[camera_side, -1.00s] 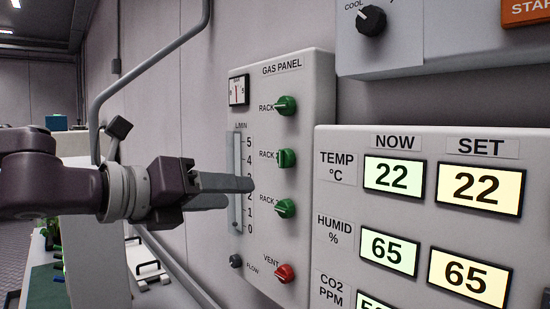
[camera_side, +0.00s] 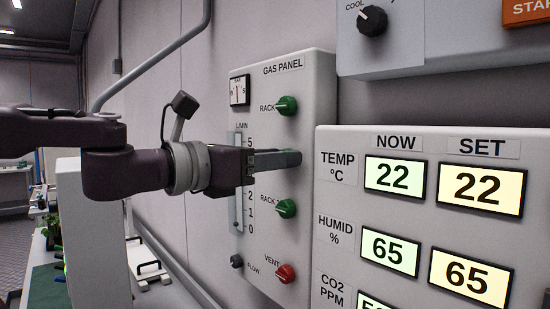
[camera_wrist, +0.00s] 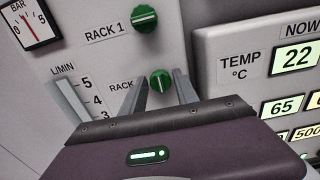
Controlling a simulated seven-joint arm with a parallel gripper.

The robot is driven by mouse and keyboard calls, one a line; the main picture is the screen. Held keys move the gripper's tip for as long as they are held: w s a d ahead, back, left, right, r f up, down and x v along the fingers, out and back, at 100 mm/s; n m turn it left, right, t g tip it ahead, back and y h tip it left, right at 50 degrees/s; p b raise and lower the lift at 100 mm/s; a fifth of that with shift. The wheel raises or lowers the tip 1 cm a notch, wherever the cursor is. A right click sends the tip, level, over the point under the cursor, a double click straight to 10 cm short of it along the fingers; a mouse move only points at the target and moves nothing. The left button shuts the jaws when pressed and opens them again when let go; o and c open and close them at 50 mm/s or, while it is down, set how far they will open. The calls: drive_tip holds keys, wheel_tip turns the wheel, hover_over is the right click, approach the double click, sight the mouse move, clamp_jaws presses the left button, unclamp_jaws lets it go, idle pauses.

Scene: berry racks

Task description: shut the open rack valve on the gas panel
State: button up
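The gas panel (camera_side: 315,105) carries a column of green rack knobs and a red vent knob (camera_side: 285,273). The RACK 1 knob (camera_side: 286,106) and the lowest rack knob (camera_side: 286,208) point sideways. The middle rack knob (camera_wrist: 160,83) has its white mark upright, unlike the RACK 1 knob's sideways mark in the wrist view (camera_wrist: 145,18). My gripper (camera_wrist: 160,82) is open, with one finger on each side of the middle knob; contact cannot be told. In the side view my gripper (camera_side: 292,158) hides that knob.
The flow tube (camera_side: 238,190) and small flow knob (camera_side: 236,261) are on the panel's left. A display box (camera_side: 340,200) stands out close to the panel's right. A box with a cool knob (camera_side: 372,19) hangs above. The RACK 1 knob is just above my fingers.

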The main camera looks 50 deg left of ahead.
clamp_jaws()
drive_tip(key=n, duration=1.7)
drive_tip(key=shift+a+f+n, duration=0.15)
drive_tip(key=shift+n, duration=0.25)
idle(0.3)
